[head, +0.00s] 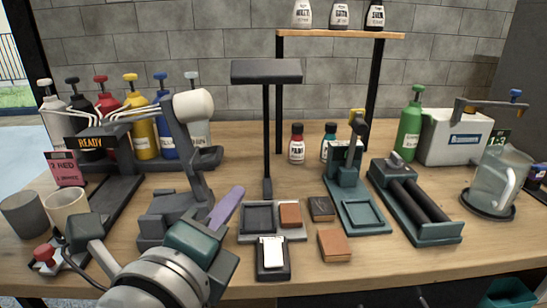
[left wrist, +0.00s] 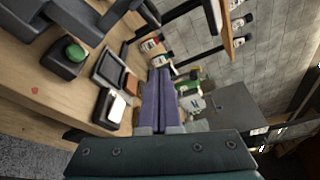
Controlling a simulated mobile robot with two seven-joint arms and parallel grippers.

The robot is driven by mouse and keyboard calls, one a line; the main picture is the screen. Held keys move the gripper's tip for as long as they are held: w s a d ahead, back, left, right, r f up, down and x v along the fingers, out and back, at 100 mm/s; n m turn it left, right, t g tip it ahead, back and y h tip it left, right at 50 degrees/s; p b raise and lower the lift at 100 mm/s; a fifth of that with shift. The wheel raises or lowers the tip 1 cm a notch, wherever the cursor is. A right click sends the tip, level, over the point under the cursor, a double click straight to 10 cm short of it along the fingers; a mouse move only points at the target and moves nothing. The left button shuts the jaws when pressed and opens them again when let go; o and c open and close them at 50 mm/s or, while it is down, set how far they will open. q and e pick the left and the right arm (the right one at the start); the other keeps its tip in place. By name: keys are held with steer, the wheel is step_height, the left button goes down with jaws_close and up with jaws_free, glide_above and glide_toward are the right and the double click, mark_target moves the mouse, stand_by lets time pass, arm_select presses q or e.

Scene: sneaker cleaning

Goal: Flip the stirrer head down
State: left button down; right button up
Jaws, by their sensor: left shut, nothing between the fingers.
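The stirrer (head: 175,190) is a dark grey stand on the left half of the table. Its arm stands upright and bears a rounded white head (head: 193,105) at the top, so the head is up. My left gripper (head: 230,205) is in front of the stirrer and to its right, with purple fingers pointing up and right. The fingers are shut with nothing between them, and they also show together in the left wrist view (left wrist: 155,95). My gripper body hides part of the stirrer's base. In the left wrist view, a dark unit with a green button (left wrist: 75,52) is at the upper left.
Pump bottles (head: 142,115) stand behind the stirrer, with a grey cup (head: 22,213) and a cream cup (head: 67,211) to its left. A black T-shaped post (head: 267,130) rises to its right. A dark tray (head: 259,217) and brown blocks (head: 333,245) lie near the front edge.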

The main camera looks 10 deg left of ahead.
arm_select(q)
steer(key=w+a+p, duration=0.1)
steer(key=w+a, duration=0.2)
steer(key=w, duration=0.4)
steer(key=shift+w+a+r, duration=0.15)
steer(key=shift+a+r, duration=0.1)
steer(key=shift+r, duration=0.05)
arm_select(e)
steer(key=shift+d+r, duration=0.1)
steer(key=shift+r, duration=0.45)
arm_select(q)
steer(key=shift+r, duration=0.1)
